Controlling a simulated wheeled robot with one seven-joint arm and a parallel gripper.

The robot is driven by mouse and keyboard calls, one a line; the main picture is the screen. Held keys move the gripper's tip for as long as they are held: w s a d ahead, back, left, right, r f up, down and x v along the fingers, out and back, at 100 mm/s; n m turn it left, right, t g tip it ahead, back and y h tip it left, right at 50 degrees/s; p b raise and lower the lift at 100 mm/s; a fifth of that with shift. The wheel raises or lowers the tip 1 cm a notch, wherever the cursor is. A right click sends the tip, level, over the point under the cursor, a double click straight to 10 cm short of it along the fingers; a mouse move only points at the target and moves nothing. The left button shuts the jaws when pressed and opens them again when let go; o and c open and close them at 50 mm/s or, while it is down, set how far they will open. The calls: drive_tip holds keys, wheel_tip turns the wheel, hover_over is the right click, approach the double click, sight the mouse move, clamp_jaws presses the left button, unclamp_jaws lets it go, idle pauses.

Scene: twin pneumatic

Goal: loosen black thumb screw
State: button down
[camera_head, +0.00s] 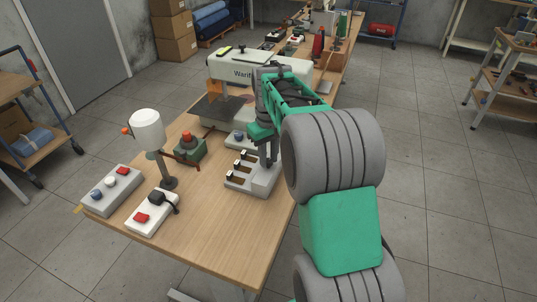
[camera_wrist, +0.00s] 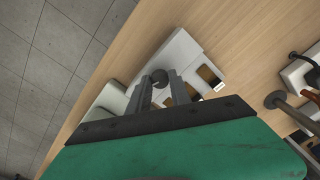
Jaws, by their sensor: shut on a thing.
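In the wrist view, my gripper (camera_wrist: 159,80) points down at a light grey block (camera_wrist: 180,54) on the wooden table. Its two grey fingers are shut on a dark round knob, the black thumb screw (camera_wrist: 159,76), at the block's end. In the head view, my gripper (camera_head: 268,160) reaches down to the rear right part of the grey block (camera_head: 236,186), which has several dark slots with pale inserts.
A white machine (camera_head: 228,70) stands close behind my gripper. To the left on the wooden table (camera_head: 215,225) are a white lamp-like post (camera_head: 147,130), a green box with a red knob (camera_head: 188,149) and two button boxes (camera_head: 112,190). The front table area is clear.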

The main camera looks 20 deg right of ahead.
sight(268, 160)
idle(0.4)
drive_tip(key=c, duration=1.2)
unclamp_jaws()
drive_tip(key=shift+r, duration=0.1)
wheel_tip(268, 160, up, 7)
drive_tip(key=shift+r, duration=0.3)
